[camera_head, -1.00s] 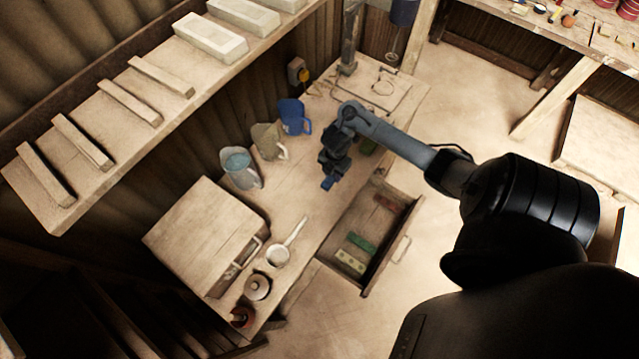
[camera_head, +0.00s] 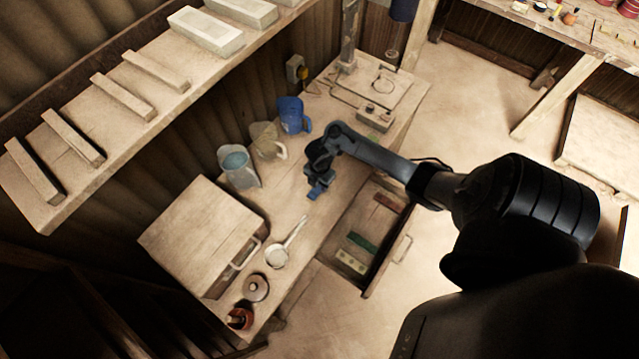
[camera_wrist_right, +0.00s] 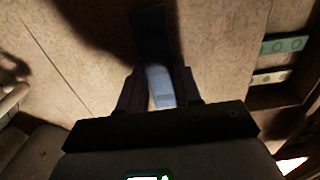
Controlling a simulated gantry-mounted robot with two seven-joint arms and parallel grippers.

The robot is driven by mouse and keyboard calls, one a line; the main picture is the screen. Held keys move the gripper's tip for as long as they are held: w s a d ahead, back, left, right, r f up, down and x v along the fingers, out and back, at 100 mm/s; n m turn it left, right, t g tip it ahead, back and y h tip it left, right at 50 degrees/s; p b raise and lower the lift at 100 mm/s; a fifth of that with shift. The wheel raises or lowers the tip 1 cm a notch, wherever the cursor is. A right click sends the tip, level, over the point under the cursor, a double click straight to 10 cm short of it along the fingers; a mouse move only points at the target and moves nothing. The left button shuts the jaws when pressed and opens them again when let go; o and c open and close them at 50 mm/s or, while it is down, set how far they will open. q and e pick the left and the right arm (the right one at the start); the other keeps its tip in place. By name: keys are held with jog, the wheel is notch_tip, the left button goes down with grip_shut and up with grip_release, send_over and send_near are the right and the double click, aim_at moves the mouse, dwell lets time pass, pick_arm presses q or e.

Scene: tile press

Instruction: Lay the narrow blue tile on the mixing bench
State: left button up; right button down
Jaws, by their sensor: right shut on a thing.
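My right gripper (camera_head: 318,181) is over the mixing bench, left of the open drawer and in front of the jugs. It is shut on the narrow blue tile (camera_head: 314,194), whose end shows below the fingers. In the right wrist view the blue tile (camera_wrist_right: 160,86) sits between the dark fingers (camera_wrist_right: 160,92). The bench top (camera_head: 300,215) is bare beneath it; I cannot tell whether the tile touches it. My left gripper is not in view.
The open drawer (camera_head: 402,250) holds a red tile (camera_head: 389,202), a green tile (camera_head: 362,242) and a pale dotted tile (camera_head: 351,262). Several jugs, including a blue one (camera_head: 291,115), stand along the back. A small white pan (camera_head: 276,256) and a box (camera_head: 200,235) occupy the near end.

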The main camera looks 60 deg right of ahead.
jog(key=shift+f, duration=0.2)
jog(key=c, duration=0.8)
grip_release()
jog(key=shift+r, duration=0.1)
jog(key=shift+r, duration=0.1)
